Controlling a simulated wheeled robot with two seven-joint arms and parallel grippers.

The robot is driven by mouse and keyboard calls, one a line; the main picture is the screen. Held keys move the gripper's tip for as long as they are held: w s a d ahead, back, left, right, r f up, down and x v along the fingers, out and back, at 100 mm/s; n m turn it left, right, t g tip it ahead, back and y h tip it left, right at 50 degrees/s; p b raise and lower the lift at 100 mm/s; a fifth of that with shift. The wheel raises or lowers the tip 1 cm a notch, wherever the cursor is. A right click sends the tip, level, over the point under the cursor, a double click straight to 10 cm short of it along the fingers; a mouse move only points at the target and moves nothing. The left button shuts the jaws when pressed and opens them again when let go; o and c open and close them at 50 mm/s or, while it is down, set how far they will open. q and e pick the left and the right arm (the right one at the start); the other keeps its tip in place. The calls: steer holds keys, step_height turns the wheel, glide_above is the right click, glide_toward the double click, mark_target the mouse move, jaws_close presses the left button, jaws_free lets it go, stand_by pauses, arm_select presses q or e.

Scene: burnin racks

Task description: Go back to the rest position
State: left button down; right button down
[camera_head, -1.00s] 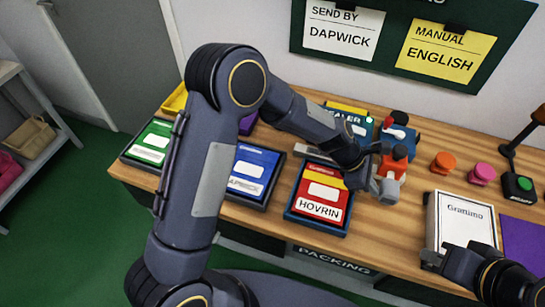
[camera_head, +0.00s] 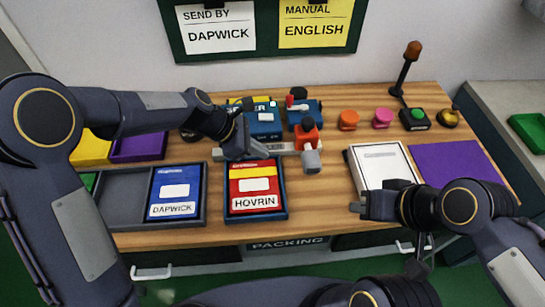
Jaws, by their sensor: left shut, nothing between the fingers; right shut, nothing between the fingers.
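My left gripper (camera_head: 250,150) is shut and empty, above the back end of the tray with the red HOVRIN box (camera_head: 255,192). It is left of the red-topped tool with a grey end (camera_head: 309,150). My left arm hides part of the table's left end.
A blue DAPWICK box (camera_head: 174,190) lies beside a bare grey tray area (camera_head: 125,196). Behind stand a blue device (camera_head: 305,113), orange (camera_head: 348,120) and pink (camera_head: 382,118) knobs, and a green button (camera_head: 417,115). A purple sheet (camera_head: 462,165) lies right. Bare wood (camera_head: 325,205) shows in front.

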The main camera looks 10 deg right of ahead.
arm_select(q)
steer(key=s+a+r+m+t, duration=0.1)
steer(key=s+a+r+m, duration=0.35)
steer(key=a, duration=0.25)
steer(key=s+a+r+m+t, duration=0.2)
steer(key=s+a+r+m, duration=0.15)
steer(key=a+r, duration=0.35)
steer(key=s+a+f+m+t+y, duration=0.1)
steer(key=s+a+m+y, duration=0.1)
steer(key=s+a+m, duration=0.2)
steer(key=s+a+f+m+t+y, duration=0.1)
steer(key=s+a+m, duration=0.3)
steer(key=s, duration=0.7)
steer(key=shift+a+f+t+y, duration=0.4)
steer(key=shift+a+y, duration=0.2)
steer(key=shift+a, duration=0.45)
